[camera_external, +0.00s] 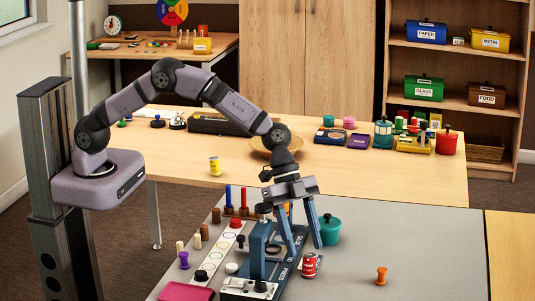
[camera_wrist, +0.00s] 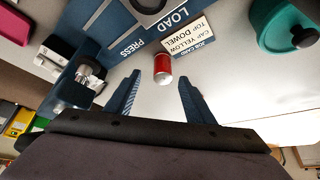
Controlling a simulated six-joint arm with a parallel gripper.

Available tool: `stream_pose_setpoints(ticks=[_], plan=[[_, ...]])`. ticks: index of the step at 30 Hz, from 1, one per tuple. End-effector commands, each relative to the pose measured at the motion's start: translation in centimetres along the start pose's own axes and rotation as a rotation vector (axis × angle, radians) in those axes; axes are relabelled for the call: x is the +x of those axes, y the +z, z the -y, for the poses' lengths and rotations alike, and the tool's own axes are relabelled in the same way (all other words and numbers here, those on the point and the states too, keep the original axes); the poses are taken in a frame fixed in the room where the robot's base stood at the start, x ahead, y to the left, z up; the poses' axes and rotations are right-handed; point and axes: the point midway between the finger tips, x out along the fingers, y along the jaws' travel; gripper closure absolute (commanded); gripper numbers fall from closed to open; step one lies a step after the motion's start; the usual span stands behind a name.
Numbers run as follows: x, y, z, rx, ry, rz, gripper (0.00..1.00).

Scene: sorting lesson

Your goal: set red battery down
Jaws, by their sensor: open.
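The red battery (camera_external: 309,265) stands on the grey table just right of the blue press. In the wrist view the red battery (camera_wrist: 162,66) shows a silver end and lies between and slightly beyond my fingertips, with a gap on each side. My gripper (camera_external: 303,246) points down above and behind the battery in the outside view. Its two blue fingers are spread open and empty, as the wrist view of my gripper (camera_wrist: 160,78) shows. I cannot tell the exact height of the fingertips above the table.
The blue press (camera_external: 258,250) stands close on the left. A teal pot (camera_external: 330,229) is just behind on the right. A job card (camera_wrist: 186,42) lies beside the battery. An orange spool (camera_external: 381,276) stands at right, with bare grey table around it. Pegs and discs crowd the left.

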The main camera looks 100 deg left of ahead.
Motion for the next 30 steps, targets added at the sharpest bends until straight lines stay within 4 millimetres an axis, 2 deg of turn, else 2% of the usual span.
stream_pose_setpoints(ticks=[5, 17, 27, 30], plan=[[0.8, 0.0, 0.1, -0.001, 0.001, 0.001, 0.51], [4.8, 0.0, 0.3, 0.000, 0.001, 0.001, 0.51], [5.2, 0.0, 0.4, 0.000, 0.000, 0.000, 0.51], [5.2, 0.0, 0.4, 0.000, 0.000, 0.000, 0.75]])
